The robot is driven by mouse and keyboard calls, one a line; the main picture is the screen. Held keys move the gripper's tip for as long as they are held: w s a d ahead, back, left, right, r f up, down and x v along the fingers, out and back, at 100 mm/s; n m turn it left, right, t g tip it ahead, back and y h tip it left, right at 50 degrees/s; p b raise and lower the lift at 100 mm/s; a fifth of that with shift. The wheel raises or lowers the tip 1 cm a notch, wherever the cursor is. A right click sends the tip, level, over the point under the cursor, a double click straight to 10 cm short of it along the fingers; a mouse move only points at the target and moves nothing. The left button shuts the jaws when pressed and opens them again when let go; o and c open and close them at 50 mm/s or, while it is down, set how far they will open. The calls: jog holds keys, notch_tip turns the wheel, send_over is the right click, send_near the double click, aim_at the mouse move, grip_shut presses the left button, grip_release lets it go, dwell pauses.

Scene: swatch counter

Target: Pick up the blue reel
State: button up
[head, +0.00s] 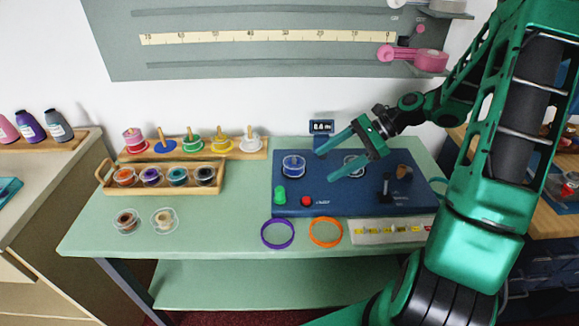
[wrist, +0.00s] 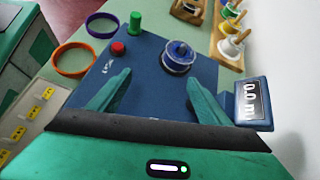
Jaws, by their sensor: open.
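The blue reel (head: 293,165) has clear flanges and lies flat on the left part of a dark blue device (head: 330,198) on the counter. It also shows in the wrist view (wrist: 178,55), beyond my fingertips and slightly right of the middle. My gripper (head: 328,165) is open, with nothing between its green fingers. It is above the device, just right of the reel and apart from it. In the wrist view my gripper (wrist: 158,76) has its two fingers spread wide. The reel is unobstructed in both views.
A green knob (head: 280,195) and a red button (head: 306,202) stand near the reel. A small display (head: 321,127) rises behind it. A wooden tray (head: 103,176) of reels and a spool rack (head: 262,154) are left. Purple (head: 264,241) and orange (head: 313,239) rings lie in front.

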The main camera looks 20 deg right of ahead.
aim_at(300, 161)
jog(key=w+m+y, duration=0.1)
jog(key=w+r+m+t+y, duration=0.1)
jog(key=shift+w+d+r, duration=0.15)
jog(key=shift+w+r, duration=0.05)
jog(key=shift+w, duration=0.1)
jog(key=shift+w+a+m+y, duration=0.1)
jog(key=shift+a+m+y, duration=0.1)
jog(key=shift+m+y, duration=0.1)
jog(key=shift+t, duration=0.3)
jog(key=x, duration=1)
jog(key=shift+f, duration=0.3)
jog(key=c, duration=1.1)
